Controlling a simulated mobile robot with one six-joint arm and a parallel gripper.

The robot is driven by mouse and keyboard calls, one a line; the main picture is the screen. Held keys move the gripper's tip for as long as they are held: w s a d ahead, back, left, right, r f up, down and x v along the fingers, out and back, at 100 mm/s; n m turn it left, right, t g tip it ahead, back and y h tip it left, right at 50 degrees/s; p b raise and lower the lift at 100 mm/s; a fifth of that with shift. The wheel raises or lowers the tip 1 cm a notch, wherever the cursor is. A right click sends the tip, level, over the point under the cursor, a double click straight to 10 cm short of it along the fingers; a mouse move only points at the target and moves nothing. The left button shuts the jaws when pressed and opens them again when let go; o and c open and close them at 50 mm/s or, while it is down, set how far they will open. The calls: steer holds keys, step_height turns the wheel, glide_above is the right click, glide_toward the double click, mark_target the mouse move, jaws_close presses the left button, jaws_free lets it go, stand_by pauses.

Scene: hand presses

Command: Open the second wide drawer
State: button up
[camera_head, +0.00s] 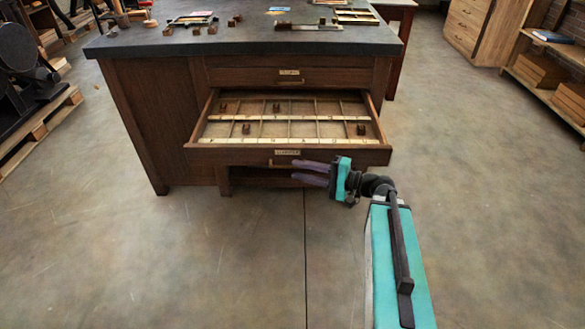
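The wooden worktable (150,110) has wide drawers in its front. The upper wide drawer (240,76) is closed, with a label and a small handle. The second wide drawer (220,156) below it is pulled well out, showing a divided tray with a few small blocks inside. Its front carries a label (287,152) and a small handle (280,162). My gripper (295,170) is just in front of and slightly below that drawer front, right by the handle. Its two dark fingers point left with a gap between them. I cannot tell whether they touch the handle.
The dark tabletop (240,40) holds small blocks and trays. A black machine (18,85) stands on a pallet at left. A wooden cabinet (468,25) and a shelf (550,90) stand at right. The floor in front of the table is clear.

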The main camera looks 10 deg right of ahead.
steer(key=v, duration=0.8)
steer(key=shift+p, duration=0.3)
steer(key=shift+s, duration=0.1)
